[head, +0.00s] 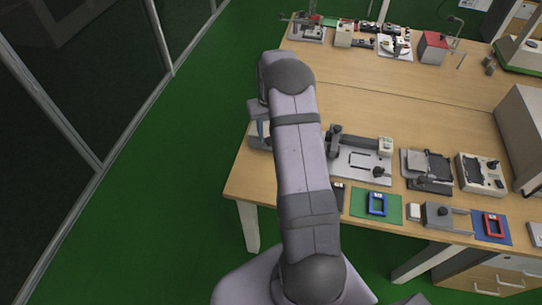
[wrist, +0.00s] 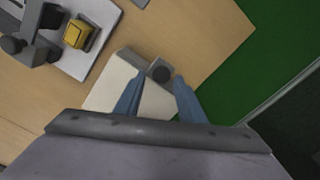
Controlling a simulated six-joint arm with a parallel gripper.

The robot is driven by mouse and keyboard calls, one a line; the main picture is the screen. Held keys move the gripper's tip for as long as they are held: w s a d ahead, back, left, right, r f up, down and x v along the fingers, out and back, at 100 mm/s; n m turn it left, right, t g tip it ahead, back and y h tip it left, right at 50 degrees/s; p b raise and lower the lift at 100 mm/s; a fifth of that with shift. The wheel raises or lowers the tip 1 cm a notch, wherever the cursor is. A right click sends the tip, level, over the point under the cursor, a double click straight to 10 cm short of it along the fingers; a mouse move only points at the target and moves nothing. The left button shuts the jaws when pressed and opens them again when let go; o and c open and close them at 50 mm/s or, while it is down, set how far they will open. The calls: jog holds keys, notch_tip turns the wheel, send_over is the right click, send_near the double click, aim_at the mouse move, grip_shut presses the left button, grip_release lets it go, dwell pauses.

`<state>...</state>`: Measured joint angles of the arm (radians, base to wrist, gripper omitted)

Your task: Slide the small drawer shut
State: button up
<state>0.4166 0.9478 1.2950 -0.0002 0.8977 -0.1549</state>
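A pale box with a grey front part, apparently the small drawer unit (wrist: 110,84), stands on the table in the wrist view. In the head view my arm hides most of this spot; a blue finger (head: 261,128) shows beside the grey unit (head: 257,142) at the table's left edge. How far the drawer stands out is unclear.
The wooden table (head: 400,105) ends just left of the unit, with green floor (head: 190,140) beyond. A grey fixture on a light plate (head: 360,170) stands to the right; its yellow part (wrist: 78,34) shows in the wrist view. Several devices line the front edge.

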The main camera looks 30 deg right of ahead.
jog(key=shift+r+p, duration=0.95)
jog(key=shift+r, duration=0.8)
jog(key=shift+w+d+f+m, duration=0.1)
jog(key=shift+w+f+m, duration=0.1)
jog(key=shift+w+m, duration=0.1)
jog(key=s+a+f+g+y, duration=0.15)
jog(key=s+a, duration=0.25)
jog(key=s, duration=0.4)
jog(key=s+a+f+g, duration=0.1)
jog(key=s+a+f, duration=0.2)
jog(key=s, duration=0.5)
jog(key=s+a+r+n, duration=0.1)
jog(key=s+a+r, duration=0.9)
jog(key=s, duration=0.4)
jog(key=w+a+r+n+t+h, duration=0.1)
jog(key=w+a+r+n+t, duration=0.1)
jog(key=w+a+r, duration=0.1)
jog(key=shift+w+a+r+n, duration=0.35)
jog(key=shift+a+r, duration=0.3)
jog(key=shift+r, duration=0.25)
